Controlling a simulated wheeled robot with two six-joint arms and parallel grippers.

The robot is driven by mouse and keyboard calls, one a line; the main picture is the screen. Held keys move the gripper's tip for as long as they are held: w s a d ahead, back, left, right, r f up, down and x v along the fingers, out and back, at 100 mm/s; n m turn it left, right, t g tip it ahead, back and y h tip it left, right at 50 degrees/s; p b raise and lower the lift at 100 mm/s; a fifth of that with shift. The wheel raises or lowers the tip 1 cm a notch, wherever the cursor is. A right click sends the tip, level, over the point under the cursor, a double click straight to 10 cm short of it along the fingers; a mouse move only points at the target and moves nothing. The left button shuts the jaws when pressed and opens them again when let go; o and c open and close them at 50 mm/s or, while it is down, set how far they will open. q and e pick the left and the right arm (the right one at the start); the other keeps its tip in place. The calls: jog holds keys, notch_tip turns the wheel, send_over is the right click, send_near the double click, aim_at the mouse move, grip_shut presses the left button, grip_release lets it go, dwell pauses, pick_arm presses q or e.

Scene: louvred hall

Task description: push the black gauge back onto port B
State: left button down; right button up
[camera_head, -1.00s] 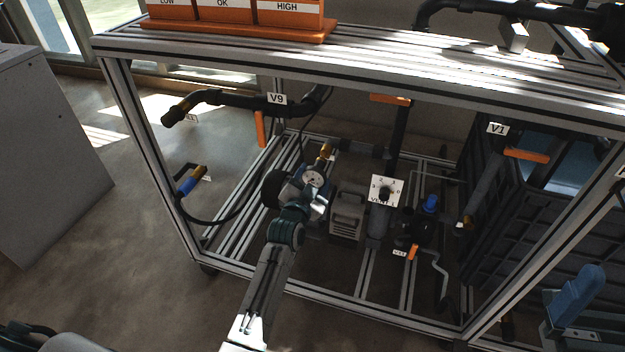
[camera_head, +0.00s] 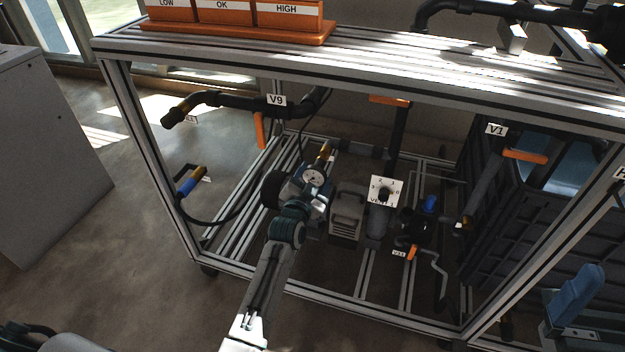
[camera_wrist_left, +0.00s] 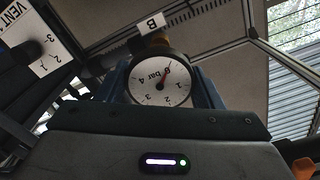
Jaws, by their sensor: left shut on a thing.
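The black gauge (camera_head: 313,177) has a black rim, a white dial and a red needle. My left gripper (camera_head: 309,192) is shut on it inside the frame. In the left wrist view the gauge (camera_wrist_left: 163,80) faces the camera between two blue fingers, its dial upside down. Port B shows a brass fitting (camera_head: 325,153) just beyond the gauge. Its white B tag (camera_wrist_left: 152,23) is above the gauge in the left wrist view. The gauge hides the joint, so I cannot tell whether it is seated. A blue part of what seems my right gripper (camera_head: 576,294) shows at lower right.
A VENT dial (camera_head: 386,191) and a grey boxy unit (camera_head: 347,213) stand close right of the gauge. The V9 pipe (camera_head: 235,98) with an orange handle is above left. A grey cabinet (camera_head: 45,150) stands at left.

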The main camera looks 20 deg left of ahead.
aim_at(313, 178)
pick_arm(q)
jog(key=shift+w, duration=1.05)
jog(key=shift+c, duration=1.5)
grip_release()
jog(key=shift+s, duration=0.2)
jog(key=shift+s, duration=0.35)
jog(key=s+p, duration=0.1)
jog(key=s, duration=0.5)
